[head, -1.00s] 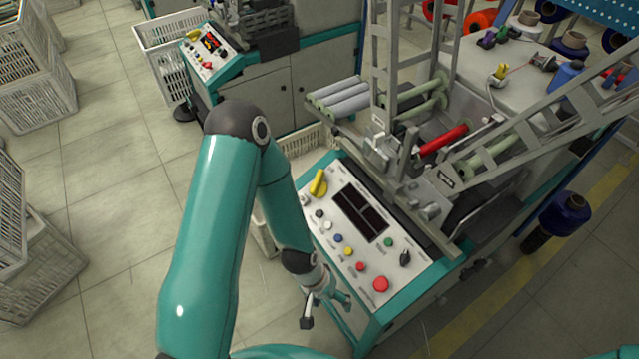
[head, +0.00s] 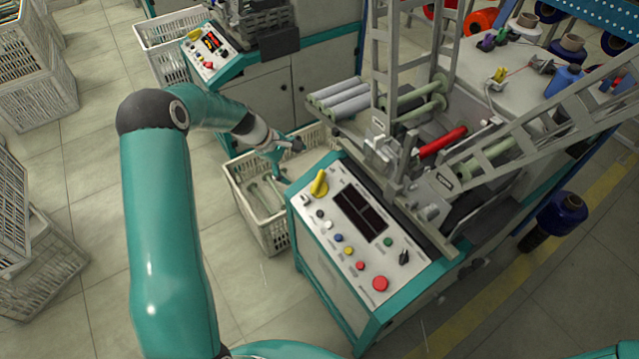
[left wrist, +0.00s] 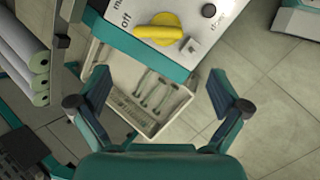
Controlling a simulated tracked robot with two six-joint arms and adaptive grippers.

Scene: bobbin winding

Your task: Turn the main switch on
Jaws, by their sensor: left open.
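The main switch is a yellow rotary knob (head: 319,183) at the top left corner of the near machine's sloped control panel (head: 340,260). In the left wrist view the yellow knob (left wrist: 158,29) shows at the top, with "off" printed beside it. The panel's display is dark. My left gripper (head: 287,159) is above the white crate beside the panel, a little beyond the knob and apart from it. In the left wrist view its two fingers (left wrist: 158,98) are spread wide with nothing between them. My right gripper is not in view.
The white crate (head: 241,202) with several bobbins stands on the floor left of the panel. A red mushroom button (head: 381,284) and several small buttons share the panel. Rollers (head: 338,95) and a metal frame rise behind it. A second machine (head: 290,85) stands at the back.

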